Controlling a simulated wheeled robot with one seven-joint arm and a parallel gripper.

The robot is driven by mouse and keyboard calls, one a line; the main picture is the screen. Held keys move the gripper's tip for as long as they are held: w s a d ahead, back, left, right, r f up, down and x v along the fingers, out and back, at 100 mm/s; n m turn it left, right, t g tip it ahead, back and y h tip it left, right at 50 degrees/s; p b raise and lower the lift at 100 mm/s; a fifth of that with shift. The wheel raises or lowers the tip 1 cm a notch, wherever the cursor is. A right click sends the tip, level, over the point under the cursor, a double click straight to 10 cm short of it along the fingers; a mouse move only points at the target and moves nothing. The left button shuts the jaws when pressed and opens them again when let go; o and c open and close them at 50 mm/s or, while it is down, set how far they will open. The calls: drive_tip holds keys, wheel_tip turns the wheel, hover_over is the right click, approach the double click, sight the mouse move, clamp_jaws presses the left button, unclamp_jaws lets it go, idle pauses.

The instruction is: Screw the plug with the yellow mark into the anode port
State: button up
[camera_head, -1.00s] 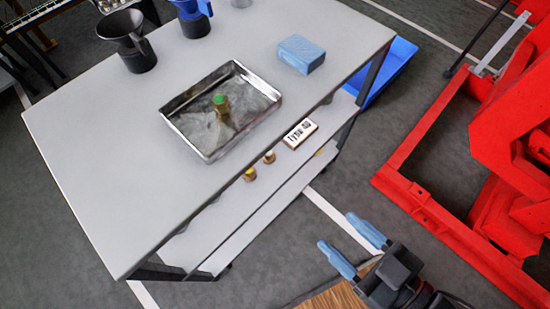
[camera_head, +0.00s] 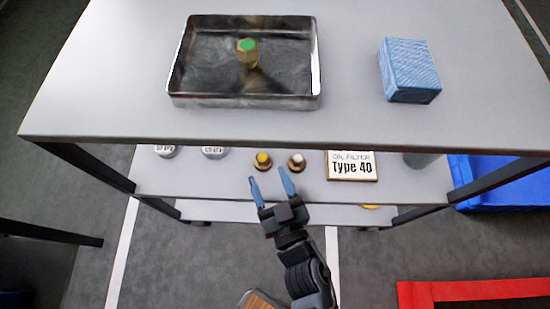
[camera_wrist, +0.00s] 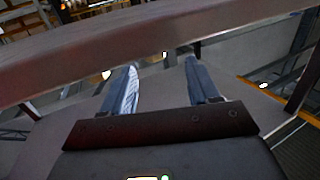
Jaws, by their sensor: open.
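The plug with the yellow mark (camera_head: 263,160) stands on the middle shelf of the cart, under the front edge of its top. A similar brass plug with a white mark (camera_head: 296,162) stands just to its right. A green-marked brass plug (camera_head: 248,52) stands in the metal tray on top. My gripper (camera_head: 268,176) is open and empty, its blue fingers just in front of the yellow-marked plug and apart from it. In the wrist view my fingers (camera_wrist: 160,66) point under a shelf edge; small bright spots there are too small to identify. The anode port is not seen.
The metal tray (camera_head: 174,86) and a blue block (camera_head: 409,70) are on the cart top (camera_head: 110,110), which overhangs the middle shelf (camera_head: 215,182). An oil filter box (camera_head: 351,166) and grey cans (camera_head: 214,152) share that shelf. A red frame (camera_head: 470,290) lies at lower right.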

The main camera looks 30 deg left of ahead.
sight(265, 163)
drive_tip(key=b+x, duration=0.1)
drive_tip(key=x, duration=0.5)
drive_tip(key=shift+w, duration=0.4)
drive_tip(key=shift+r, duration=0.1)
drive_tip(key=c, duration=1.1)
